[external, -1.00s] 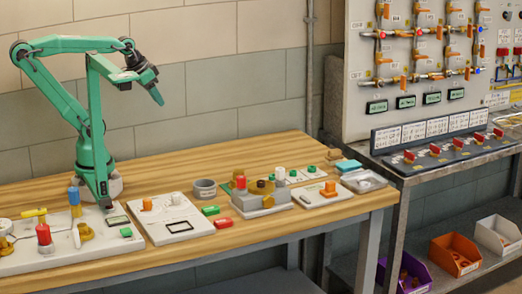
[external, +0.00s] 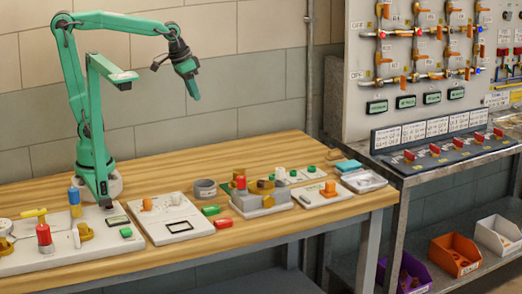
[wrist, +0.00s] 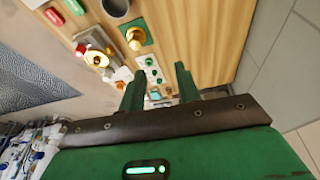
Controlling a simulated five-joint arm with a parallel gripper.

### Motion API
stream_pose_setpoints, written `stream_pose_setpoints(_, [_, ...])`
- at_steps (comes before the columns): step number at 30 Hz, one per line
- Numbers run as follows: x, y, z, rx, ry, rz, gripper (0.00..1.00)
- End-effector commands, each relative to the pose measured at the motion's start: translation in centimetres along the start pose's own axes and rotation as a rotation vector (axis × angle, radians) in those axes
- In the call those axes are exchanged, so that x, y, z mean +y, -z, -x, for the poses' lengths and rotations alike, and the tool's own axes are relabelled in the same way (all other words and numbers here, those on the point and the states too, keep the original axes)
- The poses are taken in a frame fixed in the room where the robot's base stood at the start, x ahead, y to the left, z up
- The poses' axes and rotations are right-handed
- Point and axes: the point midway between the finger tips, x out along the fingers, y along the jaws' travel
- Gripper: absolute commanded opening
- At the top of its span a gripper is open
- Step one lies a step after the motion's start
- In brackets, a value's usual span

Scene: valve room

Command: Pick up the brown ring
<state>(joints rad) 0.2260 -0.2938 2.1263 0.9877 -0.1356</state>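A brown-gold round piece (external: 262,186) sits on a grey block (external: 262,202) towards the right of the wooden bench in the external view. I take it for the brown ring, but it is too small to see a hole. In the wrist view a gold ring-like piece (wrist: 97,58) shows at upper left; I cannot tell if it is the same one. My gripper (external: 176,82) is high above the bench, left of the block and well apart from it. In the wrist view the two green fingers of my gripper (wrist: 159,78) are spread with nothing between them.
A grey cup (external: 205,188), a green block (external: 211,210) and a red block (external: 223,222) lie left of the grey block. A white panel with an orange knob (external: 329,188) is to its right. A valve board (external: 425,60) stands at the right.

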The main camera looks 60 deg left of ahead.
Motion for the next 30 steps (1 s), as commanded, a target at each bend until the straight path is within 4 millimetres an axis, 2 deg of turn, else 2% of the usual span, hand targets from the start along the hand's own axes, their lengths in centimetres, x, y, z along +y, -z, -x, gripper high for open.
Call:
stream_pose_setpoints(6, [3.7,3.3,-2.1,-0.069,-0.014,-0.034,0.33])
stream_pose_setpoints(16, [10.2,6.9,-6.4,-0.165,-0.019,-0.082,0.33])
stream_pose_setpoints(22, [14.6,8.0,-9.7,-0.222,-0.013,-0.113,0.33])
stream_pose_setpoints(30, [20.5,8.1,-14.4,-0.29,0.004,-0.153,0.33])
